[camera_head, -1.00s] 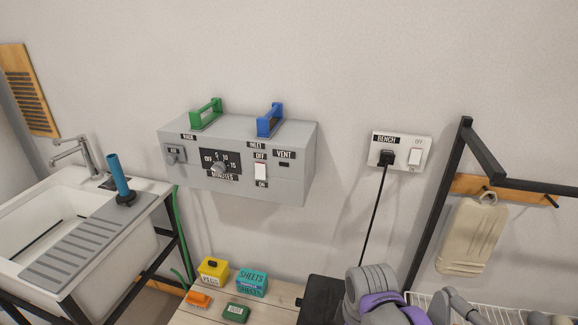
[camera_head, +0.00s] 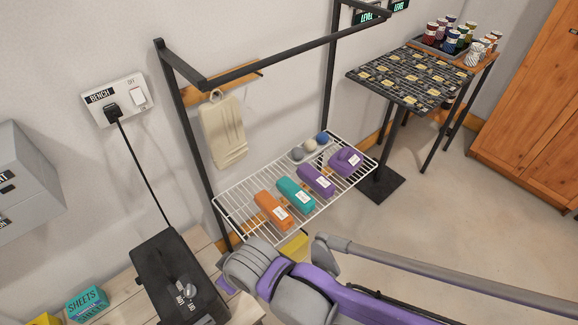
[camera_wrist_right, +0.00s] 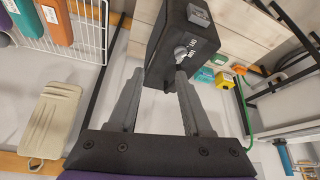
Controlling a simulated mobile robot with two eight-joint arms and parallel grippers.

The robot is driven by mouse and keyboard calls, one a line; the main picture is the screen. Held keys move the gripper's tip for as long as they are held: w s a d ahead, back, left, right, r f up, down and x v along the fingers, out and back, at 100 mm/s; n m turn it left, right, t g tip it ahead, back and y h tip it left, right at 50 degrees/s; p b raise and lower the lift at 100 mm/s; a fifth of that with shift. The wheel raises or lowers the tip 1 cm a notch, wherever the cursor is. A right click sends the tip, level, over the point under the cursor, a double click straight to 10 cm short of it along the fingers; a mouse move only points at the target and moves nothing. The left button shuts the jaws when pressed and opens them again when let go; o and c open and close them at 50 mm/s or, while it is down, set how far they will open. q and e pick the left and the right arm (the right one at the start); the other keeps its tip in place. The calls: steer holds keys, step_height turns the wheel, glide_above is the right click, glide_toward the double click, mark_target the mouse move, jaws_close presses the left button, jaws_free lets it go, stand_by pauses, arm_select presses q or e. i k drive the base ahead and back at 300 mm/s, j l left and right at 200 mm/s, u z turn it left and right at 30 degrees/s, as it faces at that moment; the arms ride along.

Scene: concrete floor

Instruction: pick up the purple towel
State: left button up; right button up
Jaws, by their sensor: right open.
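Two purple towels lie on the white wire shelf in the head view: a rolled one with a white label (camera_head: 316,180) beside the teal roll, and a bulkier one (camera_head: 346,161) at the shelf's right end. My right gripper (camera_wrist_right: 160,76) is open and empty in the wrist view, its fingers pointing toward a black box, well away from the purple towels. In the head view my purple and grey arm shows at the bottom, but the gripper's jaws cannot be made out. My left gripper is not in view.
The wire shelf (camera_head: 238,211) also holds an orange roll (camera_head: 272,210), a teal roll (camera_head: 296,195) and several balls. The black box (camera_head: 172,270) sits on a wooden bench.

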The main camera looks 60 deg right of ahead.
mark_target(308, 175)
steer(key=z, duration=2.25)
steer(key=i+l+u, duration=0.35)
steer(key=l+u, duration=0.2)
steer(key=i+l+u, duration=0.1)
steer(key=l+u, duration=0.15)
steer(key=i+l+u, duration=0.1)
steer(key=l+u, duration=0.15)
steer(key=l, duration=0.1)
